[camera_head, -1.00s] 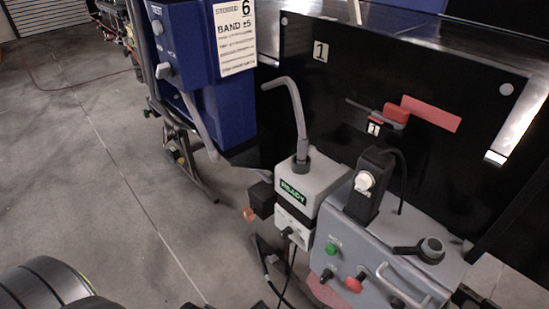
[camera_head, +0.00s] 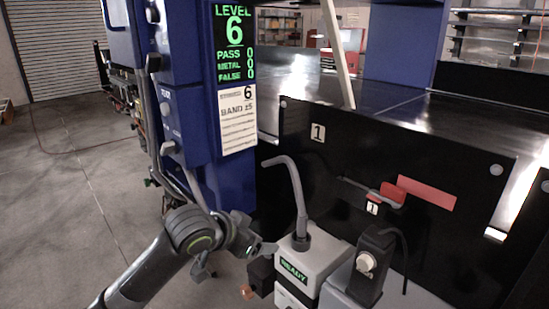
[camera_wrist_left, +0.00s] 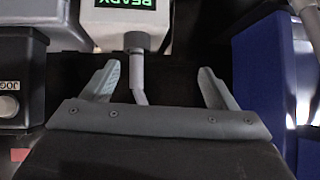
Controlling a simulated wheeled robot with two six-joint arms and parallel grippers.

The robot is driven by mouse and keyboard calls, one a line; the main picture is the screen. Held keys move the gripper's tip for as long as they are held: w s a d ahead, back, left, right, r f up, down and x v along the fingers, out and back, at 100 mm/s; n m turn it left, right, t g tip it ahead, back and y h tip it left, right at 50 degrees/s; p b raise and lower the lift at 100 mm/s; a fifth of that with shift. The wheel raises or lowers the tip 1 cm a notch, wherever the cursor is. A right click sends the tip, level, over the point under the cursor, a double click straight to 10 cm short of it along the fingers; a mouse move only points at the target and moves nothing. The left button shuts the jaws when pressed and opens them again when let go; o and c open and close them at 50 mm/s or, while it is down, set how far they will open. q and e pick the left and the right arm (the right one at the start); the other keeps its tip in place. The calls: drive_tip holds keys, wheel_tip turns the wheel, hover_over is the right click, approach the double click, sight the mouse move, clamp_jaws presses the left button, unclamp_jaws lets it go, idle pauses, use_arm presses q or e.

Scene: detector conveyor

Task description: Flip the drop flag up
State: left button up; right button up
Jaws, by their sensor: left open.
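A red flag plate (camera_head: 426,193) is on the black side panel at the right of the head view. It slopes slightly down to the right, beside a red block (camera_head: 392,191) and a thin grey lever (camera_head: 358,184). I cannot tell for sure that this is the drop flag. My left gripper (camera_head: 236,262) is open and empty, low and well left of the flag, near the grey box marked READY (camera_head: 316,265). In the left wrist view, the open jaws (camera_wrist_left: 157,78) have the grey bent tube (camera_wrist_left: 137,70) showing between them. My right gripper is not in view.
The grey bent tube (camera_head: 290,185) rises from the READY box, between my left gripper and the flag. A black unit (camera_head: 372,262) stands below the flag. The blue cabinet (camera_head: 185,80) with a green level display (camera_head: 234,42) is at left. Grey floor (camera_head: 70,200) is clear.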

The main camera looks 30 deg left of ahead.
use_arm(q)
wheel_tip(320, 180, up, 28)
drive_tip(key=w+m+t+h, duration=0.1)
drive_tip(key=w+t+h, duration=0.1)
drive_tip(key=t, duration=0.2)
drive_tip(key=s+a+r+t+h, duration=0.1)
drive_tip(key=s+r+t, duration=0.1)
drive_tip(key=s+r, duration=0.85)
drive_tip(key=s+r+t+h, duration=0.1)
drive_tip(key=s+r, duration=0.6)
drive_tip(key=r, duration=0.6)
drive_tip(key=p+x, duration=0.8)
drive_tip(key=x, duration=1)
drive_tip(key=shift+a+r, duration=0.15)
drive_tip(key=shift+r, duration=0.05)
clamp_jaws()
